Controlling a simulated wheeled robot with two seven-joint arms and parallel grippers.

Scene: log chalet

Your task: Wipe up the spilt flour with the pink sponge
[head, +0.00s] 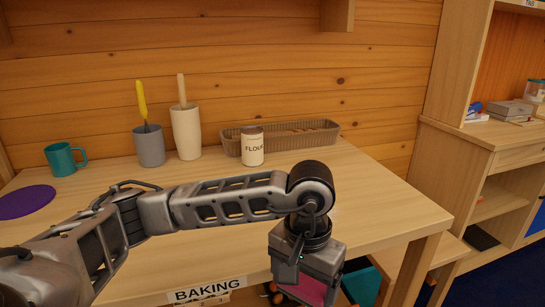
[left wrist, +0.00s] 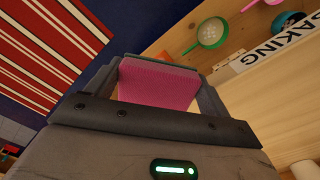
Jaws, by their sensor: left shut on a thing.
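The pink sponge (head: 313,290) hangs low in the head view, partly hidden by my left gripper (head: 308,278). It also shows in the left wrist view as a pink block (left wrist: 158,85) between the two fingers of my left gripper (left wrist: 160,92), which is shut on it. The gripper points down at the front edge of the wooden table (head: 130,245), near its right part. I cannot make out the spilt flour; my arm covers part of the tabletop. A flour tin (head: 252,147) stands upright at the back. My right gripper is in neither view.
At the back stand a teal mug (head: 62,160), a grey cup (head: 149,147), a white crock (head: 186,132) and a wicker basket (head: 282,136). A purple mat (head: 25,202) lies left. A shelf unit (head: 470,175) stands right. A BAKING label (head: 207,290) is on the front edge.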

